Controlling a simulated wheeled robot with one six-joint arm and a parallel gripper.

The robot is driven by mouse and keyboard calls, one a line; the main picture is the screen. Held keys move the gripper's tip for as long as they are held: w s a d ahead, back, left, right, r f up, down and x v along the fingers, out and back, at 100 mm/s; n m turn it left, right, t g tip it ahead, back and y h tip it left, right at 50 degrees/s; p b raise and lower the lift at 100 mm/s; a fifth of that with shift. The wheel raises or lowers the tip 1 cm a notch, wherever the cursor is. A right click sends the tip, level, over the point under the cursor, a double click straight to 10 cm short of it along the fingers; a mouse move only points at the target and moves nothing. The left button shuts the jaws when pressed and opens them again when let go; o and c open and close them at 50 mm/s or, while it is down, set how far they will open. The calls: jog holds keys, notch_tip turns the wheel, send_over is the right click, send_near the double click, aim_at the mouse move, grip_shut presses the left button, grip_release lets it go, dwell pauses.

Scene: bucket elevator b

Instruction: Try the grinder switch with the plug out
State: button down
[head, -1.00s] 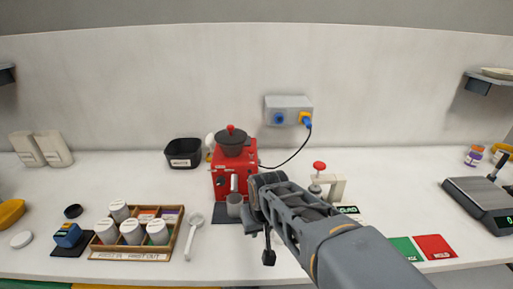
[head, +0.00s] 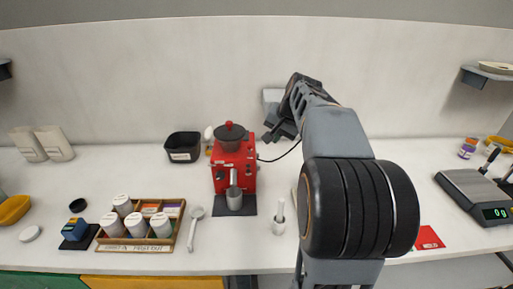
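The red grinder (head: 234,168) stands upright on the counter with a dark lidded hopper (head: 230,132) on top and a grey cup (head: 234,197) at its front. I cannot make out its switch clearly. A dark cord (head: 281,154) runs from the grinder's right side up toward the grey wall socket box (head: 271,96). My gripper (head: 276,133) is up at the box's lower front, right of the grinder and away from it. The gripper and arm cover most of the box, so the plug is hidden. Whether the fingers hold anything cannot be seen.
A wooden rack (head: 128,246) with white jars and a spoon (head: 193,228) lie left of the grinder. A black bin (head: 183,146) stands behind. A small white holder (head: 279,220) is at the front. A scale (head: 474,192) is far right. My arm hides the right-middle counter.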

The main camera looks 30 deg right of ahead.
jog(key=w+a+f+p, duration=0.2)
jog(key=w+f+p, duration=0.1)
jog(key=w+f, duration=0.5)
jog(key=shift+a+f, duration=0.15)
jog(key=shift+a, duration=0.05)
dwell(0.4)
jog(key=shift+w+d+r, duration=0.25)
jog(key=shift+w, duration=0.1)
dwell(0.7)
jog(key=shift+w+d+r+p, duration=0.15)
jog(key=shift+w+d, duration=0.1)
jog(key=shift+w, duration=0.35)
jog(key=shift+w+d+r+p, duration=0.15)
jog(key=shift+w+d, duration=0.1)
jog(key=shift+w, duration=0.35)
jog(key=shift+s, duration=0.1)
jog(key=shift+r, duration=0.25)
